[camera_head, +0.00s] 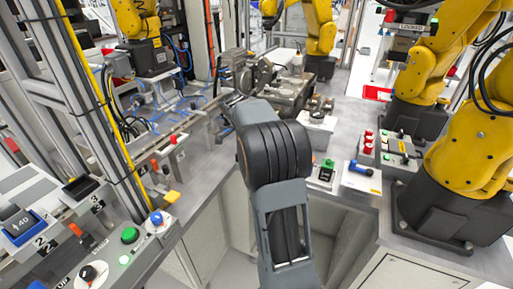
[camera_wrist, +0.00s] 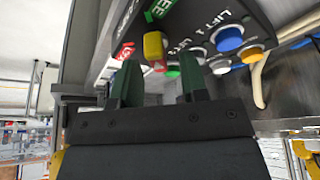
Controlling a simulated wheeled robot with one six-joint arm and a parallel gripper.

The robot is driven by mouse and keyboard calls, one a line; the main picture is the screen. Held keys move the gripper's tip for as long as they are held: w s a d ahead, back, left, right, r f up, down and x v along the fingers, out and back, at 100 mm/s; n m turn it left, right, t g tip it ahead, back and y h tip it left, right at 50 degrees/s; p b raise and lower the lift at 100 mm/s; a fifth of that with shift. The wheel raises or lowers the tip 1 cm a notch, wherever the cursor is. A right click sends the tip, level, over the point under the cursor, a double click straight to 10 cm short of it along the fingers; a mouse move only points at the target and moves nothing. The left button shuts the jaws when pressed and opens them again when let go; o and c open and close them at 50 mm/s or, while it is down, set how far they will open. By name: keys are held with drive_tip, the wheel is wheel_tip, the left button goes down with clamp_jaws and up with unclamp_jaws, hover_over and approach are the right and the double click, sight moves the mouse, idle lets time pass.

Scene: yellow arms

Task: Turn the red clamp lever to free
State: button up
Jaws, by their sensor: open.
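In the wrist view a short lever (camera_wrist: 154,48) with a yellow face and a red side stands out from a dark control panel (camera_wrist: 200,15). A green label (camera_wrist: 160,9) ending in "EE" is above it, and a red label (camera_wrist: 125,50) is to its left. My gripper (camera_wrist: 158,62) is open, with one dark green finger on either side of the lever's line. The lever shows in the gap between the fingertips. I cannot tell whether either finger touches it. In the head view my arm hides the gripper, and I cannot pick out this lever.
A pale cable (camera_wrist: 258,83) hangs beyond. In the head view yellow robot arms (camera_head: 470,150) stand at the right.

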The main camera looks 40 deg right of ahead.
drive_tip(key=p+v, duration=0.1)
drive_tip(key=v, duration=1.2)
drive_tip(key=shift+p, duration=0.35)
